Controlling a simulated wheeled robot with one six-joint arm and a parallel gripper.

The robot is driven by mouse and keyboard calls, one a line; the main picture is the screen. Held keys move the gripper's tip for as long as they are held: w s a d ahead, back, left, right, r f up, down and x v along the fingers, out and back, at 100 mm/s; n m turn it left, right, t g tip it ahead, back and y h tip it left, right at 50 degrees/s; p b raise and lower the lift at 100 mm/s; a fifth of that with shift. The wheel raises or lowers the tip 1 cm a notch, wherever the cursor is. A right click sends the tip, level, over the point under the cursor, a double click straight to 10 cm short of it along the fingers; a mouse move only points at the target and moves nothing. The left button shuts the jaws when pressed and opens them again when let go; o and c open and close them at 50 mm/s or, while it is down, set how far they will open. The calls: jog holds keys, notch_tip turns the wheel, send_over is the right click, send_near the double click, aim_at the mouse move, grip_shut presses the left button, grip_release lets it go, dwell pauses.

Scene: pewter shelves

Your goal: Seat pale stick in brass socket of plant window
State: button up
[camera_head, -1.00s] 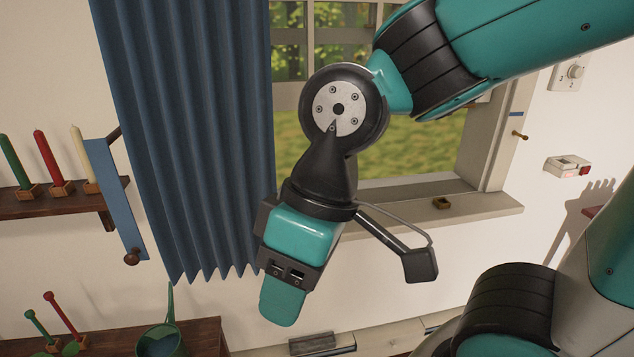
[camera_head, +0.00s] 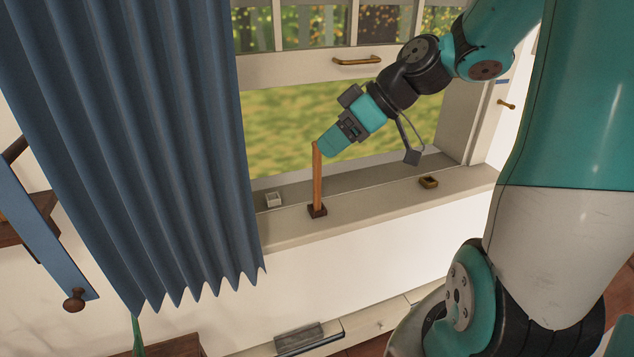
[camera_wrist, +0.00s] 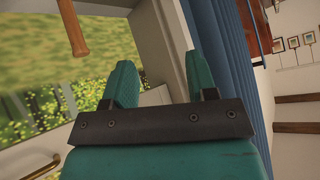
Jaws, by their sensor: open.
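A brown wooden stick (camera_head: 317,178) stands upright in a dark square socket (camera_head: 317,211) on the window sill. The brass socket (camera_head: 428,182) sits to the right on the sill and looks empty. No pale stick shows clearly now. My gripper (camera_head: 326,146) is beside the brown stick's upper end, angled down and left; contact cannot be told from the head view. In the wrist view my gripper (camera_wrist: 160,62) has its two teal fingers apart, with nothing seen between them. The brown stick's end (camera_wrist: 76,38) shows there outside the fingers, at upper left.
A blue curtain (camera_head: 150,150) hangs over the window's left side. A blue strip with a knob (camera_head: 74,299) is further left. A brass handle (camera_head: 357,61) is on the raised sash above my gripper.

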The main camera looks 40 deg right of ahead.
aim_at(317, 152)
jog(key=d+t+h, duration=0.1)
jog(key=d+t, duration=0.3)
jog(key=d, duration=0.8)
jog(key=shift+m, duration=0.4)
jog(key=p+x, duration=0.2)
jog(key=x, duration=0.6)
jog(key=p+x, duration=0.2)
jog(key=x, duration=0.7)
jog(key=shift+s+f, duration=0.2)
jog(key=shift+s, duration=0.05)
jog(key=shift+c, duration=0.4)
grip_shut()
